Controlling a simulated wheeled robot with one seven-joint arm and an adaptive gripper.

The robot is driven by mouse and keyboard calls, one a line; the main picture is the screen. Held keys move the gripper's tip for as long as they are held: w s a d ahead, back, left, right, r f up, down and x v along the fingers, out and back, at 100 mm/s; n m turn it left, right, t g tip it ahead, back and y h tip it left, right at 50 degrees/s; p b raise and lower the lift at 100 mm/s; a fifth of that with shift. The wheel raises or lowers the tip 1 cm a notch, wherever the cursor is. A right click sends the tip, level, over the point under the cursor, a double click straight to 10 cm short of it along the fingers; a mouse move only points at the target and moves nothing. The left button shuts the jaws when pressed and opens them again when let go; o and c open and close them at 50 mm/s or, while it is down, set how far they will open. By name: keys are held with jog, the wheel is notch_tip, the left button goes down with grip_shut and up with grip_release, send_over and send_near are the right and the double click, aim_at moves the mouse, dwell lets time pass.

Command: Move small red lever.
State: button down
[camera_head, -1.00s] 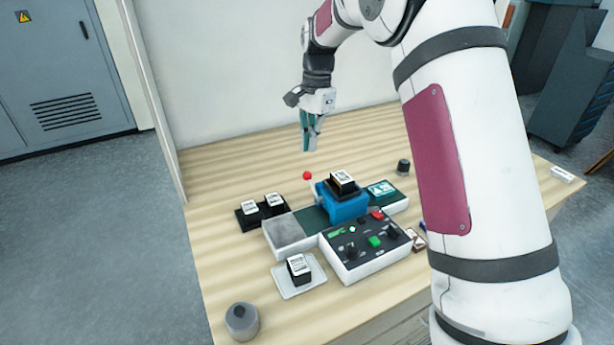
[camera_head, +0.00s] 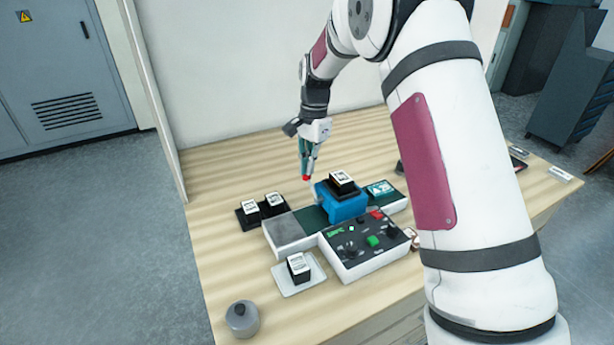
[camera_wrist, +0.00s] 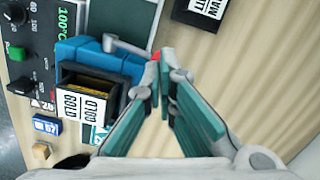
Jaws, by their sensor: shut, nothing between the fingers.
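The small red lever (camera_head: 306,178) shows as a red ball tip by the left side of the blue machine block (camera_head: 345,205). In the wrist view its red knob (camera_wrist: 156,56) and grey stem (camera_wrist: 124,46) reach out from the blue block (camera_wrist: 92,62). My gripper (camera_head: 306,176) points down with its teal fingers shut and nothing between them. Its fingertips (camera_wrist: 161,58) are right at the red knob and partly cover it. I cannot tell whether they touch it.
A black box with a white label (camera_head: 342,180) sits on the blue block. A control panel (camera_head: 365,245) stands in front. A black tray (camera_head: 244,216) with two labelled boxes lies left, a white tray (camera_head: 301,284) nearer, a grey cylinder (camera_head: 242,318) at the front. The table behind is clear.

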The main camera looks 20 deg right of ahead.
jog(key=shift+f, duration=0.15)
notch_tip(320, 180, down, 2)
jog(key=shift+f, duration=0.1)
jog(key=d+b, duration=0.1)
jog(key=w+d+r+b, duration=0.1)
jog(key=shift+w+d+r, duration=0.1)
jog(key=shift+w+d, duration=0.1)
jog(key=shift+d, duration=0.1)
dwell(0.4)
notch_tip(320, 180, up, 12)
jog(key=d, duration=0.1)
jog(key=shift+w, duration=0.25)
dwell(0.3)
